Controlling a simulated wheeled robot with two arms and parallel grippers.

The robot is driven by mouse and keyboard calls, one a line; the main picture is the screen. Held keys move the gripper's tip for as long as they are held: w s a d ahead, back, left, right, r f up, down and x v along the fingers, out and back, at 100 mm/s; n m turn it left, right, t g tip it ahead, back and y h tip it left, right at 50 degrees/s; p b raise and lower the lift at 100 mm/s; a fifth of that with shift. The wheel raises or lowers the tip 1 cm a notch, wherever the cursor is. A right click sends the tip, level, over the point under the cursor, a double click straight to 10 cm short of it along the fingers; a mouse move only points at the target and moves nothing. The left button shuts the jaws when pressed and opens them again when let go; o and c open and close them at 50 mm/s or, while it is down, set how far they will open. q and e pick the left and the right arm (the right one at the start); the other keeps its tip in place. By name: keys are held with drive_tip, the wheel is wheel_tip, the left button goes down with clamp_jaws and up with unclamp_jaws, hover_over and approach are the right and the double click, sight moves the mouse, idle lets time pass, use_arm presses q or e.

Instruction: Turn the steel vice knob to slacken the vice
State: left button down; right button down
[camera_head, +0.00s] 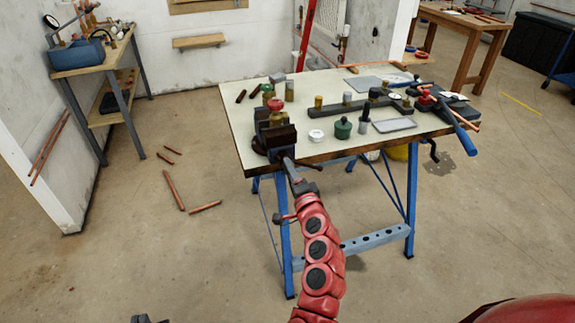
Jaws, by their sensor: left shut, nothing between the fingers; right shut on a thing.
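The dark vice (275,133) is mounted at the front left corner of the workbench (240,128), with a red round part on top. My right arm reaches up from the bottom middle. Its gripper (288,164) is at the vice's front face, shut on what appears to be the steel vice knob. The fingers and their small size hide most of the knob, so its turn angle cannot be told. Only a dark tip of my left gripper (145,319) shows at the bottom edge, shut and empty, far from the bench.
The benchtop holds a green pot (343,128), a white ring (316,135), a grey tray (394,125) and a blue-handled tool (462,137). Copper pipes (173,190) lie on the floor left of the bench. A side table (88,63) stands at the left wall. Floor in front is clear.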

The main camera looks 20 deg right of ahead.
drive_tip(key=n+b, duration=0.2)
drive_tip(key=n, duration=0.6)
drive_tip(key=n+b, duration=0.2)
drive_tip(key=n, duration=0.7)
drive_tip(key=n+b, duration=0.3)
drive_tip(key=n, duration=0.5)
drive_tip(key=shift+r+n, duration=0.3)
drive_tip(key=c, duration=0.8)
unclamp_jaws()
drive_tip(key=shift+f, duration=0.1)
drive_tip(key=shift+o, duration=0.6)
drive_tip(key=shift+w+f, duration=0.1)
drive_tip(key=shift+f, duration=0.05)
drive_tip(key=s+p, duration=0.2)
drive_tip(key=s, duration=0.5)
drive_tip(key=shift+d, duration=0.15)
